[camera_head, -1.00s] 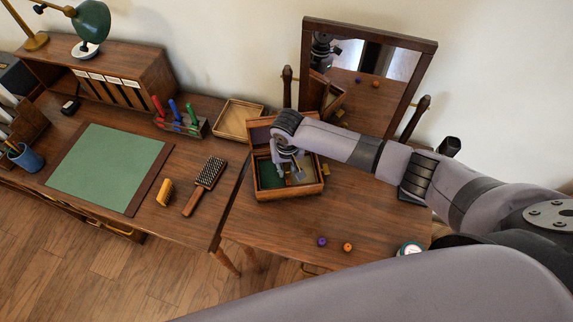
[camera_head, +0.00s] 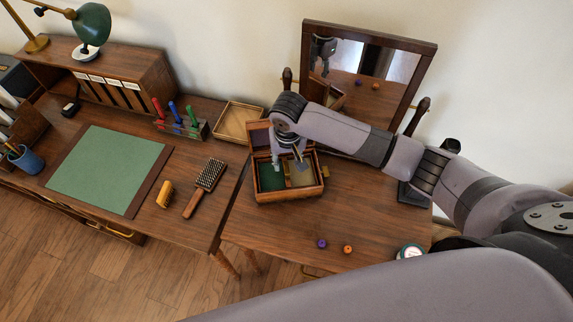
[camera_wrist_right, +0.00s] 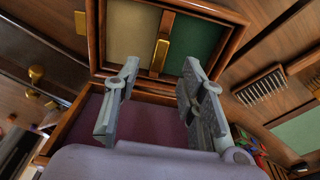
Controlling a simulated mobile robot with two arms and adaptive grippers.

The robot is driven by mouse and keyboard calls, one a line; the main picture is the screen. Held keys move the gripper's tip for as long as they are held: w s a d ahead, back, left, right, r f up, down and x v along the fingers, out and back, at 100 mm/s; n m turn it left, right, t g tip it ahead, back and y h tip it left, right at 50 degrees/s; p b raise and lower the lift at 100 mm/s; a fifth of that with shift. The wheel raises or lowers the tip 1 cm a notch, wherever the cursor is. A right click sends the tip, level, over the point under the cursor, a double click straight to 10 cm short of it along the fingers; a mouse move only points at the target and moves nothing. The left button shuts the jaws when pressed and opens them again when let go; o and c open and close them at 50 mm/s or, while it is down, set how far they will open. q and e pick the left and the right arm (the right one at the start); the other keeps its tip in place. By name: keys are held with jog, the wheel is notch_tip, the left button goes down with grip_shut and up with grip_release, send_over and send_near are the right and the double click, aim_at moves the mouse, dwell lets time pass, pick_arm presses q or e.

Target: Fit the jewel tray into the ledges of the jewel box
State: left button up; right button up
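The jewel box (camera_head: 290,195) is an open wooden box on the right-hand table, with its purple-lined lid (camera_head: 259,136) raised at the back. The jewel tray, with green (camera_head: 270,180) and beige compartments, a wooden divider and a brass handle (camera_wrist_right: 161,56), lies within the box outline. I cannot tell whether it rests fully on the ledges, which are hidden. My right gripper (camera_head: 288,165) is above the box, partly covering tray and lid. In the wrist view its fingers (camera_wrist_right: 162,105) are apart with nothing between them. My left gripper is not in view.
A mirror (camera_head: 370,80) stands behind the box. A purple ball (camera_head: 321,243) and an orange ball (camera_head: 348,249) lie in front. A hairbrush (camera_head: 207,184), a yellow-brown brush (camera_head: 165,193) and a shallow wooden tray (camera_head: 239,122) are on the left desk. The table front is mostly clear.

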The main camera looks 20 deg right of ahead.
aim_at(287, 172)
jog(key=r, duration=0.5)
jog(key=shift+s+a+r, duration=0.1)
jog(key=shift+s+r, duration=0.05)
jog(key=shift+s, duration=0.15)
